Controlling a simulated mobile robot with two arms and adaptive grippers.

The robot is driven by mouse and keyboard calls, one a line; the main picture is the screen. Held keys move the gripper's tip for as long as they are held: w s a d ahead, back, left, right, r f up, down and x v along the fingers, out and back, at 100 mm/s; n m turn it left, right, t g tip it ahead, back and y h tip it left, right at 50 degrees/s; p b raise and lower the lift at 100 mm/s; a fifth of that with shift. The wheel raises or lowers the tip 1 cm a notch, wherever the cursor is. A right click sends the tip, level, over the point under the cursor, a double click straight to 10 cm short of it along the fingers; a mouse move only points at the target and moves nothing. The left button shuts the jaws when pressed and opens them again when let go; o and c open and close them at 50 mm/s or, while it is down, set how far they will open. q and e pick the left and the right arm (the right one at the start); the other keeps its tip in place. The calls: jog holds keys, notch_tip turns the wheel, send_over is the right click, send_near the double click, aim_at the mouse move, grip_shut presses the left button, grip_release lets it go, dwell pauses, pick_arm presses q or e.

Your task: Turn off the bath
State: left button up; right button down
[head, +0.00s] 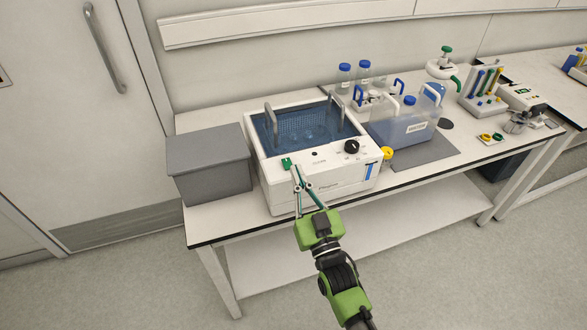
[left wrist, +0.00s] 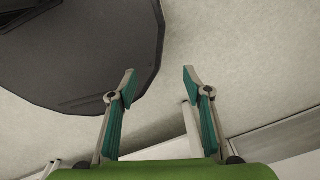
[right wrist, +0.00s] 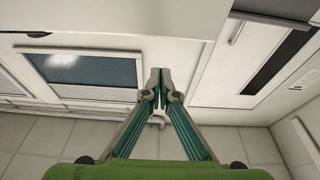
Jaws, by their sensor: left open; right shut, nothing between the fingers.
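The bath (head: 325,179) is a white box with an open basin of blue water and a metal rack with upright handles. Its sloped front panel has a green switch (head: 287,162) at the left and a black knob (head: 351,146) at the right. My right gripper (head: 296,170) is shut and empty, its fingertips at the panel just right of and below the green switch. I cannot tell whether they touch. Its closed fingers also show in the right wrist view (right wrist: 160,75). My left gripper (left wrist: 160,74) is open and empty, away from the bath and outside the head view.
A grey box (head: 209,164) stands close left of the bath. A yellow-capped item (head: 387,153) and a blue-liquid container (head: 397,131) on a dark mat stand to the right. Bottles, a tube rack (head: 484,100) and other glassware stand farther back. The floor in front is clear.

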pick_arm(q)
jog(key=shift+w+f+b, duration=0.3)
jog(key=shift+f+b, duration=0.1)
jog(key=shift+f, duration=0.15)
jog(key=shift+w+f+b, duration=0.3)
jog(key=shift+f+b, duration=0.1)
jog(key=shift+f, duration=0.15)
pick_arm(e)
jog(key=s+d+f, duration=0.2)
jog(key=s+f, duration=0.1)
jog(key=s, duration=0.2)
jog(key=shift+s+f, duration=0.2)
jog(key=shift+f, duration=0.05)
pick_arm(q)
jog(key=shift+s, duration=0.15)
